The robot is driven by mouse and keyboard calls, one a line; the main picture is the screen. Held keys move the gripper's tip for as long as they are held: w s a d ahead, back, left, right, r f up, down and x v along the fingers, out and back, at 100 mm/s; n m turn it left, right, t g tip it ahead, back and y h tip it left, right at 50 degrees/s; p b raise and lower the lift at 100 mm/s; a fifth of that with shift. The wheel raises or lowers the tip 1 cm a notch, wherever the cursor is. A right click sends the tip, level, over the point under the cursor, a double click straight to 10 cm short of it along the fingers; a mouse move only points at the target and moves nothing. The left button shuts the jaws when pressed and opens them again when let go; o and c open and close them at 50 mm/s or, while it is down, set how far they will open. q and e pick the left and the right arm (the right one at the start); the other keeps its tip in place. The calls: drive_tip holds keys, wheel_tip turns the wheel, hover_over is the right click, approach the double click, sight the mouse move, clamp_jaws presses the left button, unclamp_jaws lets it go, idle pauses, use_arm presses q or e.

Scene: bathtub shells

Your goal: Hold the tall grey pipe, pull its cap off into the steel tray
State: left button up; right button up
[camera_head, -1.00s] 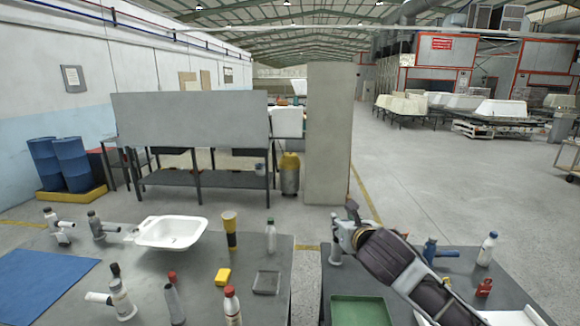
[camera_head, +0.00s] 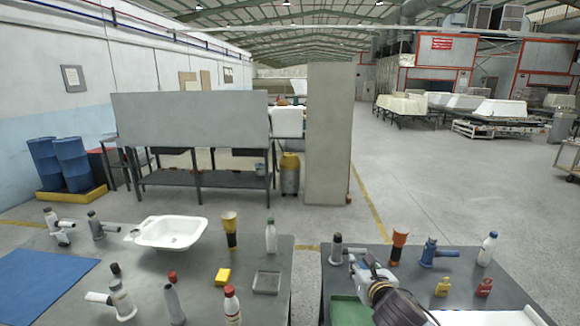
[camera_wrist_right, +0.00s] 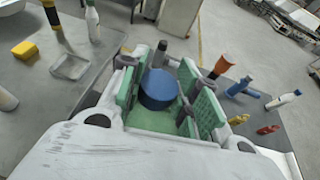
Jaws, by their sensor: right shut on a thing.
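A grey upright fitting with a side branch and a dark cap (camera_head: 119,297) stands at the front of the left table. A slim grey piece with a red cap (camera_head: 174,302) stands to its right. I cannot tell which is the tall grey pipe. A shallow square grey tray (camera_head: 267,282) lies at the left table's right side and looks empty; it also shows in the right wrist view (camera_wrist_right: 72,67). My right gripper (camera_head: 362,266) is over the right table. Its green-padded fingers are closed about a blue round thing (camera_wrist_right: 159,88). My left gripper is out of view.
A green tray (camera_head: 345,311) lies under my right gripper. A grey fitting (camera_head: 336,251), an orange-topped piece (camera_head: 398,247), a blue fitting (camera_head: 430,253) and small bottles stand around it. A white basin (camera_head: 170,233) and a yellow block (camera_head: 222,276) are on the left table.

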drive_tip(key=s+d+f, duration=0.1)
drive_tip(key=s+f, duration=0.4)
drive_tip(key=f, duration=0.3)
drive_tip(key=s+d+f, duration=0.1)
drive_tip(key=s+f, duration=0.3)
drive_tip(key=f, duration=0.4)
drive_tip(key=shift+s+f, duration=0.2)
drive_tip(key=shift+s, duration=0.2)
drive_tip(key=shift+w, duration=0.1)
